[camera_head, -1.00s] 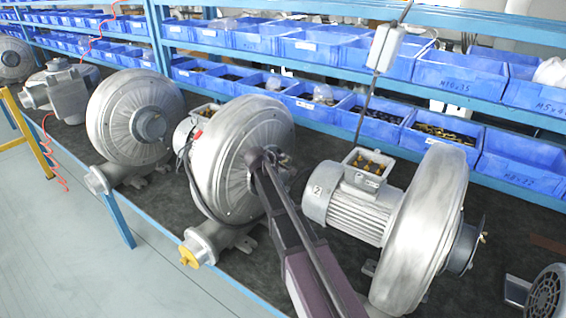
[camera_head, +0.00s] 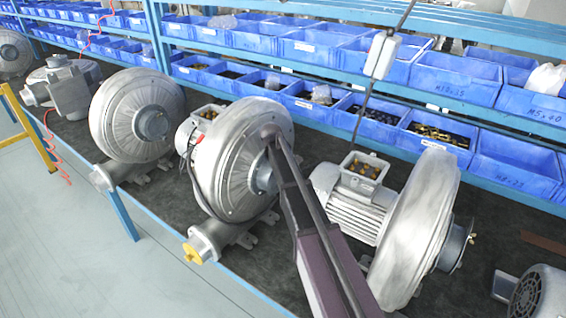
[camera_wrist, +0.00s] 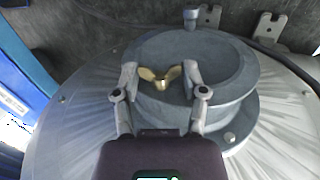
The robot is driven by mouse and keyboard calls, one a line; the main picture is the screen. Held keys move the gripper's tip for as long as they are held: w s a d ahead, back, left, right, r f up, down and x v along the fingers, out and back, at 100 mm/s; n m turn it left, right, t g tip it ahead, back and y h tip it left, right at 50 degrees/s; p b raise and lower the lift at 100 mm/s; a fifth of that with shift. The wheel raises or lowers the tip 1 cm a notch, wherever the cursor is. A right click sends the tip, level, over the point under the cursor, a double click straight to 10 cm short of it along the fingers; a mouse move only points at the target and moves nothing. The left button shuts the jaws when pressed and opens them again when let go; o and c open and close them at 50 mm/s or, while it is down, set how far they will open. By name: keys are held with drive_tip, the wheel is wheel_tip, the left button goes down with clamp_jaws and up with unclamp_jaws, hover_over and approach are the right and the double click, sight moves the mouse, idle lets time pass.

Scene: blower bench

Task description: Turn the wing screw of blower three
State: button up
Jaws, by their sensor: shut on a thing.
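A brass wing screw (camera_wrist: 161,80) sits on the round grey hub (camera_wrist: 240,62) of a blower in the wrist view. My gripper (camera_wrist: 160,71) has one finger on each side of it and is shut on its wings. In the head view my arm reaches to the front of the middle blower (camera_head: 222,150), a silver disc-shaped housing. There the wing screw and my fingertips are hidden or too small to tell. I cannot read a number on this blower.
Another blower (camera_head: 135,115) stands to the left and one (camera_head: 415,235) close to the right of my arm, all on a dark bench (camera_head: 150,195). Blue bins (camera_head: 435,135) line the shelves behind.

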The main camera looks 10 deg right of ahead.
drive_tip(key=shift+s, duration=0.1)
drive_tip(key=o, duration=1.1)
drive_tip(key=shift+f, duration=0.1)
drive_tip(key=shift+o, duration=0.2)
drive_tip(key=t+h+b, duration=0.2)
drive_tip(key=b, duration=0.1)
drive_tip(key=shift+a+f, duration=0.1)
drive_tip(key=shift+f, duration=0.15)
drive_tip(key=t+h+b, duration=0.2)
drive_tip(key=b, duration=0.2)
drive_tip(key=shift+t+h, duration=0.3)
drive_tip(key=shift+a+t+h+b, duration=0.1)
drive_tip(key=shift+t+h+b, duration=0.2)
drive_tip(key=shift+b, duration=0.2)
